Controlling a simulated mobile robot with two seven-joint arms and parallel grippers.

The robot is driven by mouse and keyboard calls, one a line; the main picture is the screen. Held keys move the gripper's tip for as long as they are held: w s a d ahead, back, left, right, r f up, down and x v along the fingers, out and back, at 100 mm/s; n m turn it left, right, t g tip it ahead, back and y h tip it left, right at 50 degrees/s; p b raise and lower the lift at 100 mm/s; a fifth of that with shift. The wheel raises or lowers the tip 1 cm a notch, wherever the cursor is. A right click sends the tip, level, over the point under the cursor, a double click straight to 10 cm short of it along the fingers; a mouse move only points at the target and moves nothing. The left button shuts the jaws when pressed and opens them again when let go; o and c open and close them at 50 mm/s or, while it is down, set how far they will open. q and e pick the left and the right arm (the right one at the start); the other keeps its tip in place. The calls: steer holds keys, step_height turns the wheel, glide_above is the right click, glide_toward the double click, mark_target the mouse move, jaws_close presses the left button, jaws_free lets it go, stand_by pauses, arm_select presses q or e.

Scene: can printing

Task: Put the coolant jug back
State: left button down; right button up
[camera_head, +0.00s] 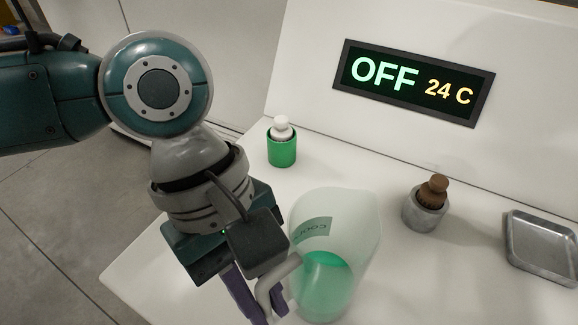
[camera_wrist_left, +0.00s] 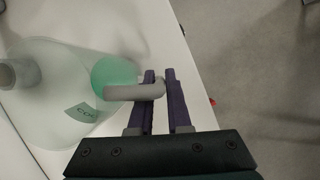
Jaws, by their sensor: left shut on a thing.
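The coolant jug (camera_head: 345,240) is translucent, with green liquid low inside, a printed label and a grey handle (camera_head: 275,287). It is near the front of the white counter in the head view. My left gripper (camera_head: 258,303) is shut on the handle with its purple fingers. The left wrist view shows the jug (camera_wrist_left: 62,85) on the left, and the fingers (camera_wrist_left: 159,76) around its handle. I cannot tell whether the jug's base touches the counter. My right gripper is in neither view.
A green cup (camera_head: 281,152) with a white-topped item stands at the back left. A metal cup (camera_head: 424,212) with a brown-topped item stands right of the jug. A metal tray (camera_head: 542,240) lies far right. A panel display (camera_head: 413,81) reads OFF 24 C. Floor lies beyond the counter's left edge.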

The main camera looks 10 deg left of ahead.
arm_select(q)
steer(key=c, duration=0.9)
jaws_free()
steer(key=shift+f, duration=0.1)
steer(key=shift+o, duration=0.2)
steer(key=v, duration=1.2)
steer(key=shift+p, duration=0.35)
